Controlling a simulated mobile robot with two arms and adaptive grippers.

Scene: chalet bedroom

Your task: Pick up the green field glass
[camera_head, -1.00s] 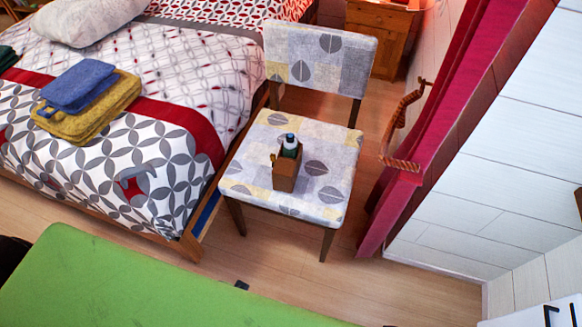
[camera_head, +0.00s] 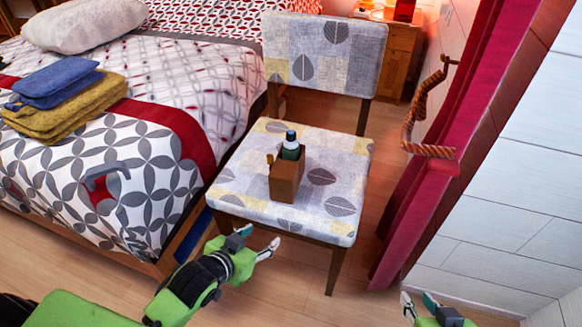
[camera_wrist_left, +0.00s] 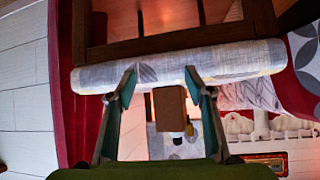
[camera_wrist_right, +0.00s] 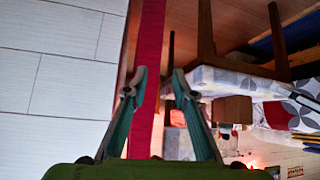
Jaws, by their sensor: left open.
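A green-and-white bottle-like thing with a dark cap (camera_head: 290,148) stands upright in a brown box (camera_head: 285,180) on the patterned chair seat (camera_head: 325,165). It is the only thing with green on the chair; I cannot tell whether it is the field glass. My left gripper (camera_head: 258,240) is open and empty, in front of the seat's near edge. In the left wrist view, the box (camera_wrist_left: 170,107) shows upside down beyond and between the fingers. My right gripper (camera_head: 418,298) is open and empty, low at the right, apart from the chair. The box's inside is mostly hidden.
The chair back (camera_head: 322,50) rises behind the box. A bed (camera_head: 110,190) with folded blue and yellow cloths (camera_head: 60,90) stands to the left. A red curtain (camera_head: 420,210) with a rope tie (camera_head: 425,115) and a white wall (camera_head: 500,200) are on the right.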

